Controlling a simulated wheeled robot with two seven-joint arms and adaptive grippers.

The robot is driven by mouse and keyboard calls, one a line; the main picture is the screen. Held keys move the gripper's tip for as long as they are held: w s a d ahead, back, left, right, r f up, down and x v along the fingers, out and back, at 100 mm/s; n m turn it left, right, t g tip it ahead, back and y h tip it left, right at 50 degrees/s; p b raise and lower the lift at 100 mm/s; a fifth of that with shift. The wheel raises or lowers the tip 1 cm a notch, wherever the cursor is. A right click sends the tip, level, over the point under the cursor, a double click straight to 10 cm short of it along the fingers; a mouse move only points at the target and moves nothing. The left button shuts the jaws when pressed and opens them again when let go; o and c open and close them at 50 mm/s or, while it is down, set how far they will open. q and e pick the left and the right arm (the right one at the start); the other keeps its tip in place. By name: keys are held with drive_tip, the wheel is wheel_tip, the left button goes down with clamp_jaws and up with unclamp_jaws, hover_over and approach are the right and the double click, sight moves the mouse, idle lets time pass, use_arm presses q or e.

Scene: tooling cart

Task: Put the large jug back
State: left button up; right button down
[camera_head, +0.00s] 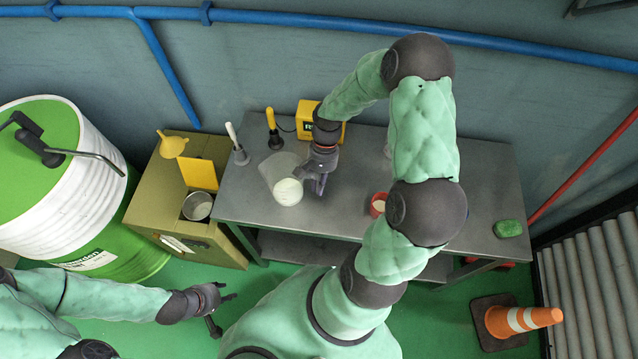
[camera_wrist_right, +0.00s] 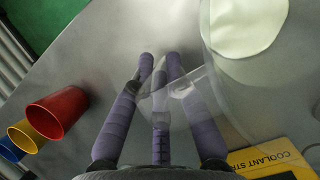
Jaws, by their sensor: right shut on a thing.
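The large jug (camera_head: 277,164) is clear, with pale liquid at its bottom, and looks about upright over the left part of the grey metal table. It fills the right side of the right wrist view (camera_wrist_right: 222,75), the pale liquid at the top. My right gripper (camera_head: 316,184) is at the jug's right side. In the wrist view its fingers (camera_wrist_right: 160,62) are shut on a clear part of the jug, likely the handle. Whether the jug touches the table I cannot tell. My left gripper (camera_head: 222,311) is open and empty, low in front of the table.
A yellow coolant station box (camera_head: 308,118) stands behind the jug. Two upright handled tools, one white (camera_head: 232,135) and one yellow (camera_head: 271,122), stand to its left. A red cup (camera_head: 376,206) is near the front edge, a green block (camera_head: 507,228) far right.

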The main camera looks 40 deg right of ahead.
drive_tip(key=c, duration=1.2)
unclamp_jaws()
drive_tip(key=shift+f, duration=0.1)
drive_tip(key=shift+c, duration=0.2)
drive_tip(key=p+v, duration=0.2)
drive_tip(key=v, duration=1)
